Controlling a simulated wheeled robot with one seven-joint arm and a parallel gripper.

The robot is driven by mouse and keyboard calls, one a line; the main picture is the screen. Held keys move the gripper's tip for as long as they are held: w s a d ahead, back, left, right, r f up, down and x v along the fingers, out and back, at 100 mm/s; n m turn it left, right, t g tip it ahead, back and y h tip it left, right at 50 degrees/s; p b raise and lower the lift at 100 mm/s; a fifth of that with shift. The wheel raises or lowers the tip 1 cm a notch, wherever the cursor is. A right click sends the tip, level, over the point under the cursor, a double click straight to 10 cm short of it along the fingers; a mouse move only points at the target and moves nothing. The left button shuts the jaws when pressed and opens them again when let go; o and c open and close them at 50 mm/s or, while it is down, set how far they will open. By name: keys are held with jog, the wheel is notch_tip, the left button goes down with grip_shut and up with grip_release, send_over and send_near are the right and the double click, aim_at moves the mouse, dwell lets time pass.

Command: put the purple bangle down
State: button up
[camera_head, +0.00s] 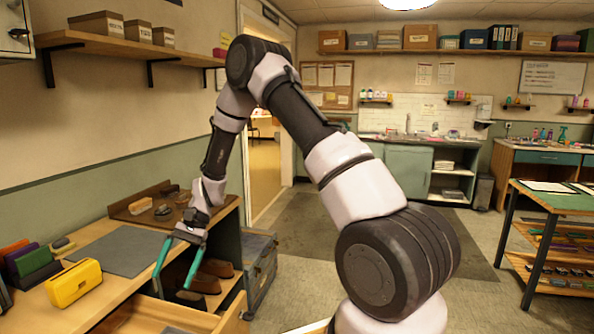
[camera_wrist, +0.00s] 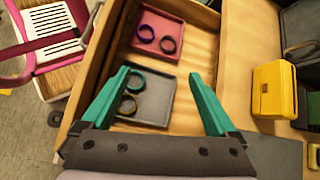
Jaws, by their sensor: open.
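My gripper (camera_head: 172,289) is open and empty above the pulled-out wooden drawer (camera_head: 228,316); its teal fingers also show in the wrist view (camera_wrist: 158,76), spread wide. In the wrist view the purple bangle (camera_wrist: 138,33) lies in a pink tray (camera_wrist: 178,27) inside the drawer, beyond the fingertips. A second dark bangle (camera_wrist: 168,52) lies close beside it in that tray. Nearer, a grey tray (camera_wrist: 155,110) holds a teal bangle and a brownish bangle (camera_wrist: 122,105), partly hidden by my left finger. In the head view the bangles cannot be made out.
A yellow case (camera_head: 75,284) stands on the bench beside a grey mat (camera_head: 125,250). A pink-and-white crate-like item (camera_wrist: 52,30) is at the wrist view's upper left. Shoes (camera_head: 205,282) sit on a shelf behind my gripper. A grey chest (camera_head: 258,265) stands past the bench.

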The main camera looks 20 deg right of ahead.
jog(key=s+d+r+t+h, duration=0.1)
jog(key=d+r+t, duration=0.1)
jog(key=d+r, duration=0.45)
jog(key=s+d+r+n+t, duration=0.1)
jog(key=d+r+t, duration=0.2)
jog(key=r, duration=0.7)
jog(key=d+r+t+h, duration=0.1)
jog(key=d+r+t, duration=0.1)
jog(key=d+r, duration=0.45)
jog(key=s+d+r+t+h, duration=0.2)
jog(key=s+d+r+t, duration=0.4)
jog(key=s+d+r, duration=0.5)
jog(key=s+r, duration=0.1)
jog(key=s, duration=0.2)
jog(key=shift+r+t, duration=0.2)
jog(key=shift+t, duration=0.1)
